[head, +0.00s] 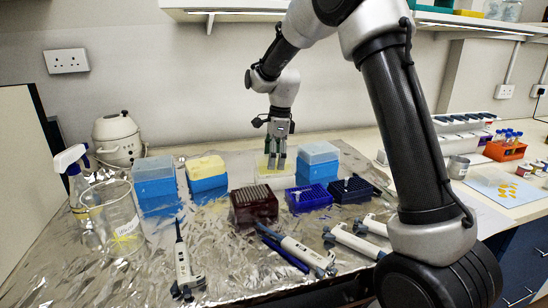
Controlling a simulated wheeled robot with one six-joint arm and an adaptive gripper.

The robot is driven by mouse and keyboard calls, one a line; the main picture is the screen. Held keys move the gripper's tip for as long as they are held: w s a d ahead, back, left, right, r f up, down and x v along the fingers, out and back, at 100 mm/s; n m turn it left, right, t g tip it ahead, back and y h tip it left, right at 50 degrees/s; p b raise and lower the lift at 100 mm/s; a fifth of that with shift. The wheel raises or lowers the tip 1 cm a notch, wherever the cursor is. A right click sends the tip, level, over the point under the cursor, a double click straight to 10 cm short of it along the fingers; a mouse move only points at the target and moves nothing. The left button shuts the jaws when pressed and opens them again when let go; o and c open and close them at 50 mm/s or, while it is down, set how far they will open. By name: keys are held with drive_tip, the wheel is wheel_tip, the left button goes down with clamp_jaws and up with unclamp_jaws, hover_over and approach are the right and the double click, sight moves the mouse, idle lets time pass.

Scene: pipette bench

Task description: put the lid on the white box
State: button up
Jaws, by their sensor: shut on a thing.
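My gripper (276,168) points down at the back middle of the foil-covered bench, between the blue boxes. It is shut on a pale yellowish, see-through thing (264,161) that looks like a lid. The fingers hide part of it, and I cannot tell whether it touches anything below. I cannot pick out a plain white box. A blue box with a pale clear top (318,153) stands just right of my gripper. A similar box (154,169) stands at the left, beside a blue box with a yellow top (206,166).
A dark red tip rack (254,204) and a blue rack (309,197) stand in front of my gripper. Several pipettes lie further forward, including one (308,255). A glass beaker (112,217) and spray bottle (75,185) stand at left. Bare foil (235,272) lies at the front.

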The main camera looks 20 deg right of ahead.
drive_tip(key=shift+f, duration=0.45)
idle(0.3)
drive_tip(key=o, duration=0.9)
drive_tip(key=shift+r, duration=0.1)
drive_tip(key=r, duration=0.4)
drive_tip(key=d+r, duration=0.1)
drive_tip(key=r, duration=0.6)
drive_tip(key=shift+s+d+r, duration=0.1)
drive_tip(key=shift+d+r, duration=0.15)
drive_tip(key=shift+r, duration=0.15)
